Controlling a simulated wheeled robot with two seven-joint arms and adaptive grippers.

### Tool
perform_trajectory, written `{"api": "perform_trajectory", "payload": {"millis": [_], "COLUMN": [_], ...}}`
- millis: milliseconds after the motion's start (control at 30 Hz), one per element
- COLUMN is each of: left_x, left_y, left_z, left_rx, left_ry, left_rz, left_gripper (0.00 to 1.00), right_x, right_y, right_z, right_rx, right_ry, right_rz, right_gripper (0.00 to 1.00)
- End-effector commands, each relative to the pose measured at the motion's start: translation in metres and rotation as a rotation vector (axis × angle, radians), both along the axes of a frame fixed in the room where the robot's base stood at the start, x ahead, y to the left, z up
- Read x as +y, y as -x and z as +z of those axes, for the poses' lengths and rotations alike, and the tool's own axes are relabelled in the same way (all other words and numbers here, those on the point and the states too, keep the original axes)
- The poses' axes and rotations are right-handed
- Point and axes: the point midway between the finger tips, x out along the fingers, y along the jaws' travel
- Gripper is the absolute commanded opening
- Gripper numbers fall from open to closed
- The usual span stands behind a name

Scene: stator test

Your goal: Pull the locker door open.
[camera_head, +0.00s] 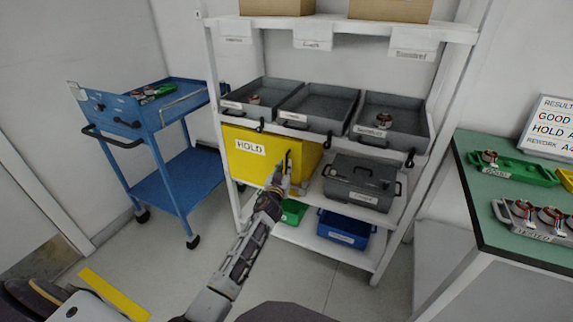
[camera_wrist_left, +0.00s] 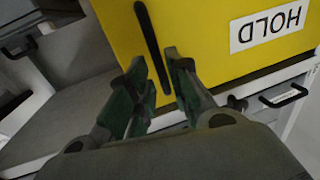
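The locker is a yellow box on the middle shelf of the rack, and its front door (camera_head: 243,168) bears a HOLD label. The door looks shut. It fills much of the left wrist view (camera_wrist_left: 205,30). A black upright bar handle (camera_wrist_left: 150,40) stands on the door; it also shows in the head view (camera_head: 289,158). My left gripper (camera_head: 281,178) is in front of the door at the handle. In the left wrist view its two fingers (camera_wrist_left: 157,65) are apart, one on each side of the handle's end. Contact cannot be told. My right gripper is not in view.
A grey lidded case (camera_head: 358,182) stands right of the locker. Grey trays (camera_head: 318,105) sit above; a blue bin (camera_head: 343,229) and green bin (camera_head: 293,211) sit below. A blue cart (camera_head: 178,185) stands left, a green-topped bench (camera_head: 520,220) right. Floor before the rack is partly clear.

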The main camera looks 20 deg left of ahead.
Motion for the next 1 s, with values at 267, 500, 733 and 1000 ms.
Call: {"api": "perform_trajectory", "payload": {"millis": [267,500,733,1000], "left_x": [0.004,0.006,0.006,0.006], "left_y": [-0.021,-0.034,-0.037,-0.036], "left_z": [0.0,0.001,0.0,0.0], "left_rx": [-0.001,-0.001,0.0,0.0], "left_ry": [-0.001,0.0,0.0,0.0], "left_rz": [0.001,0.0,0.0,0.0], "left_gripper": [0.19,0.19,0.19,0.12], "right_x": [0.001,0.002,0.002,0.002], "right_y": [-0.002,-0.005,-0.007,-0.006], "right_z": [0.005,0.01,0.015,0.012], "right_rx": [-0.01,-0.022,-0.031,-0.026], "right_ry": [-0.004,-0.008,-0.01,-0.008], "right_rz": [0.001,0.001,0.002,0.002], "right_gripper": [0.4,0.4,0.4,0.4]}}
